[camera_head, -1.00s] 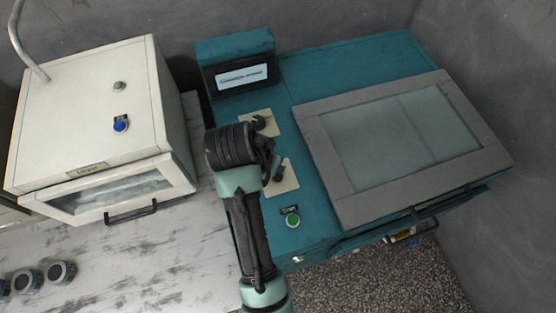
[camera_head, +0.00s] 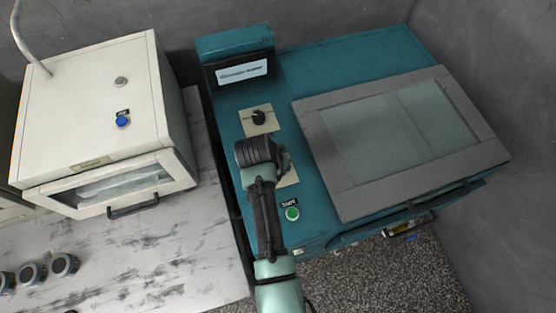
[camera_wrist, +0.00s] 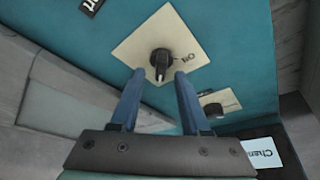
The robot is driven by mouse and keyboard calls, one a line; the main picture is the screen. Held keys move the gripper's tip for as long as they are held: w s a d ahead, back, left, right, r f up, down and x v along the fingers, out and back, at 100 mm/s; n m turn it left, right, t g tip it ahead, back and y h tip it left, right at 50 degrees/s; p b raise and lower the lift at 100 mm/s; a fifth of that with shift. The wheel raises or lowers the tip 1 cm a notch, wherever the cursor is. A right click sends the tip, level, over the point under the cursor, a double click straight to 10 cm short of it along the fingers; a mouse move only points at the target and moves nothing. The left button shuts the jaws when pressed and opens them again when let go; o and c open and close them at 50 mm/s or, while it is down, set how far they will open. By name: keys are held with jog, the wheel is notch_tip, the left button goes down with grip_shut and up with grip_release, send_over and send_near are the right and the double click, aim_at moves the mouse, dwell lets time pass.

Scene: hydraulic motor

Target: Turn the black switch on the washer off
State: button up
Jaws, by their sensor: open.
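The washer is a teal machine (camera_head: 318,215) with a lettered display (camera_head: 241,71). Two black rotary switches sit on cream plates on its top. The switch by the display (camera_head: 259,117) is in plain view. It is also at the right in the wrist view (camera_wrist: 212,108). The other switch (camera_wrist: 160,62) has small lettering beside it and is hidden by my arm in the head view; only a strip of its plate (camera_head: 288,178) shows. My gripper (camera_wrist: 160,73) is open, its blue fingers on either side of this second switch. I cannot tell whether they touch it.
A green start button (camera_head: 292,213) lies just below the second plate. A grey-framed glass lid (camera_head: 330,190) takes up the machine's right side. A white cabinet (camera_head: 75,120) with a blue button (camera_head: 122,121) stands on the marbled counter (camera_head: 150,255) at left.

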grip_shut()
jog(key=shift+n, duration=0.3)
jog(key=n+p, duration=0.1)
jog(key=n+y, duration=0.1)
jog(key=n, duration=0.1)
jog(key=shift+r+n+t+y+p, duration=0.15)
jog(key=shift+n+t+y+p, duration=0.15)
jog(key=shift+p, duration=0.1)
jog(key=n+y, duration=0.1)
jog(key=n, duration=0.3)
jog(key=shift+a+y, duration=0.15)
jog(key=shift+y, duration=0.25)
jog(key=n+y, duration=0.1)
jog(key=n, duration=0.2)
jog(key=n+g+b, duration=0.1)
jog(key=n, duration=0.2)
jog(key=shift+a+y, duration=0.1)
jog(key=shift+y, duration=0.3)
jog(key=shift+n+g+y+b, duration=0.4)
jog(key=shift+n+g+b, duration=0.45)
jog(key=shift+n, duration=0.95)
jog(key=shift+a, duration=0.1)
